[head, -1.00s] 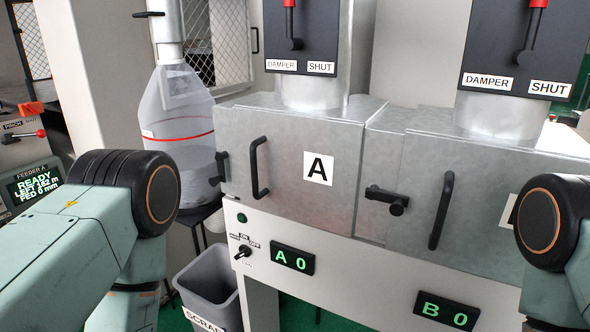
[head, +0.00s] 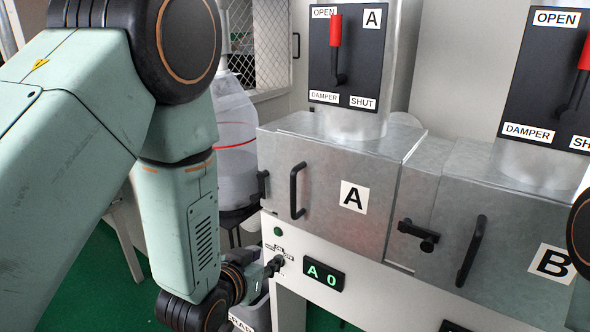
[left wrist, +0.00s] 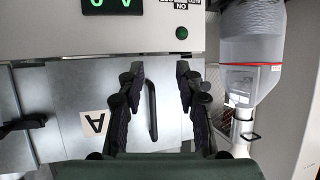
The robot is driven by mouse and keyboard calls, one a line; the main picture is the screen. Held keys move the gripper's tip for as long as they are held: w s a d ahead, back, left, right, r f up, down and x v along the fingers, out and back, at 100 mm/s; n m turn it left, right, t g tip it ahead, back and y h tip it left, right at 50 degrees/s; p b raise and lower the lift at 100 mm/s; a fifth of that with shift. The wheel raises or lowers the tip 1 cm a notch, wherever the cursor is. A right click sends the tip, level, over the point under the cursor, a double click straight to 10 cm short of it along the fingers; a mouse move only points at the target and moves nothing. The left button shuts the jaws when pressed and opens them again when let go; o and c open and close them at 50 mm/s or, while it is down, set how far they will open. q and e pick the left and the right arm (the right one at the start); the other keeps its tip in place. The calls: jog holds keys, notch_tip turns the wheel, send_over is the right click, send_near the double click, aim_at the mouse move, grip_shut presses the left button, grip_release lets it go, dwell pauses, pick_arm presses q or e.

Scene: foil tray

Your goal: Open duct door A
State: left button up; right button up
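Duct door A (head: 330,195) is a shut grey metal door with a white A label. It has a black bar handle (head: 297,190) and a small black latch (head: 263,187) at its left edge. In the left wrist view, turned over, the handle (left wrist: 153,110) appears between the open fingers of my left gripper (left wrist: 159,78), with no contact visible. In the head view the left arm hangs down in front of the left side, its wrist low beside the panel below the door. My right gripper is not in view.
A damper A lever (head: 336,45) points up to OPEN above the duct. Door B (head: 520,230) with its latch (head: 418,234) is to the right. Below door A are a switch and an A 0 display (head: 324,277). A clear bag (head: 236,125) hangs behind my left arm.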

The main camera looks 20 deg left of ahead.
aim_at(292, 186)
pick_arm(q)
jog(key=w+d+r+t+h, duration=0.2)
jog(key=w+r+t, duration=0.25)
jog(key=r, duration=0.65)
jog(key=shift+t, duration=0.25)
jog(key=w, duration=0.4)
jog(key=w+d, duration=0.1)
jog(key=w, duration=0.2)
jog(key=shift+c, duration=0.3)
grip_shut()
